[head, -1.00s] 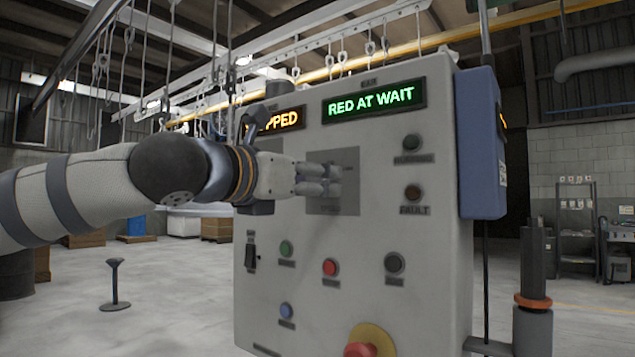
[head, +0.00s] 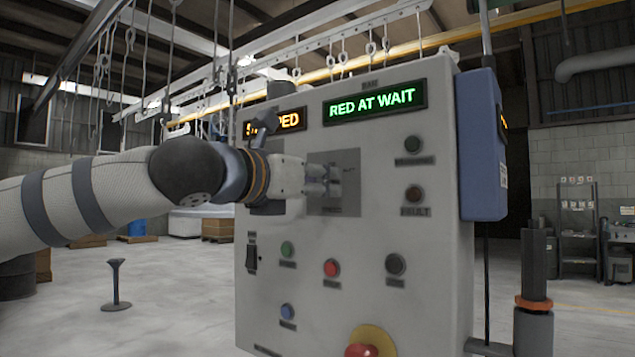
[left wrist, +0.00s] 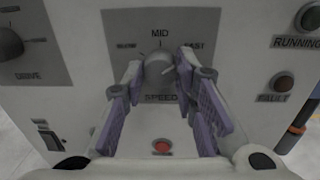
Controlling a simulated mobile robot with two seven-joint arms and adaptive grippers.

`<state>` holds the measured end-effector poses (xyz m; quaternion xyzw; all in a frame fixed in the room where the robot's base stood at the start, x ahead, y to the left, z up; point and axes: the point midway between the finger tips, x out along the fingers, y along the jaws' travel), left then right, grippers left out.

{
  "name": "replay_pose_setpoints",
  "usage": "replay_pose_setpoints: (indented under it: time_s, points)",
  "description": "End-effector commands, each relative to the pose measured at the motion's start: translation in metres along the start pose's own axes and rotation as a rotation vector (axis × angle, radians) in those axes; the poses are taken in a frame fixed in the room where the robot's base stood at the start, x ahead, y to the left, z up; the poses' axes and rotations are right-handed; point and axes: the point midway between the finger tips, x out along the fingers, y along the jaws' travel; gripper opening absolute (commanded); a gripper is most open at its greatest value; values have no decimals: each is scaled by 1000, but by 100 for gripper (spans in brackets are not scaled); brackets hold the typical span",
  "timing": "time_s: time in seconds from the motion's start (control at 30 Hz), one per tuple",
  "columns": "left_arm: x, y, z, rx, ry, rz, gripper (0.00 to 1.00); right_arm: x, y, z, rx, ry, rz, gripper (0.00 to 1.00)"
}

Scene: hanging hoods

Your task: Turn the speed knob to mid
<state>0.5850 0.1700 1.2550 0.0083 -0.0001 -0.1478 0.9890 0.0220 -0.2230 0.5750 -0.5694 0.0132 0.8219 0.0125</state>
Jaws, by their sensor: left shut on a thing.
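The speed knob (left wrist: 159,67) is a round grey knob on a darker grey plate (head: 348,168) on the control panel. In the left wrist view the plate reads SLOW, MID and FAST around the knob, with SPEED below. The knob's light pointer mark leans a little right of straight up, close to MID. My left gripper (left wrist: 158,75) is shut on the knob, one finger on each side. In the head view the left gripper (head: 328,180) reaches the plate from the left and hides the knob. My right gripper is not in view.
The panel has a green button (head: 287,249), a red button (head: 331,268), a blue button (head: 288,311) and a red emergency stop (head: 362,350). A drive knob (left wrist: 8,44) sits left of the speed plate. Displays read STOPPED, partly covered, and RED AT WAIT (head: 372,104).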

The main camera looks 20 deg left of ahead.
Motion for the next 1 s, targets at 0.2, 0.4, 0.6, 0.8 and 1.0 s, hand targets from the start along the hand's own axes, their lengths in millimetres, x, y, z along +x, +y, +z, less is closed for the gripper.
replay_pose_setpoints:
  time_s: [0.2, 0.4, 0.6, 0.8, 1.0]
  points:
    - [0, 0, 1, -137, 6, -1, 0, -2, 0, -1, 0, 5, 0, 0]
    - [0, 0, 0, -323, 17, -2, 0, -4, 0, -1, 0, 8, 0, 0]
    - [0, 0, 1, -512, 26, -4, 0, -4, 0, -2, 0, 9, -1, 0]
    - [0, 0, 0, -687, 36, -3, 0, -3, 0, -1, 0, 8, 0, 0]
    - [0, 0, 0, -829, 44, -3, 0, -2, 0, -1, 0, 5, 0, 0]
